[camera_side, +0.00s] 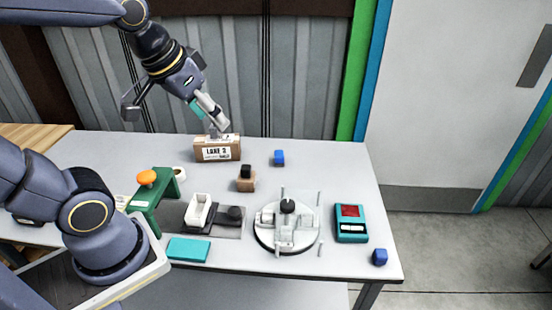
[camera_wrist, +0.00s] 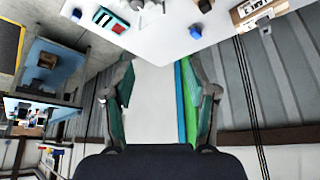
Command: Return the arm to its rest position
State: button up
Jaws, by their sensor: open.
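My gripper (camera_side: 212,116) is above the back of the table, over the carton marked "LANE 3" (camera_side: 218,151) in the side view. In the wrist view, my gripper's two fingers (camera_wrist: 160,100) stand wide apart with nothing between them. The carton shows at the top right of the wrist view (camera_wrist: 250,12). Whether a fingertip touches the carton cannot be told from the side view.
The table (camera_side: 330,180) holds a blue block (camera_side: 279,158), a black-topped brown block (camera_side: 246,180), a round white fixture (camera_side: 286,228), a teal device (camera_side: 350,224), another blue block (camera_side: 380,257), a green stand with an orange knob (camera_side: 147,178) and a teal slab (camera_side: 188,249). A wall stands behind.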

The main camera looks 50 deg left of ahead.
jog(key=shift+m+h, duration=0.3)
jog(key=shift+m, duration=0.3)
jog(key=s+d, duration=0.1)
jog(key=s, duration=0.2)
jog(key=s+d+f, duration=0.1)
jog(key=shift+s+d, duration=0.25)
jog(key=shift+d, duration=0.05)
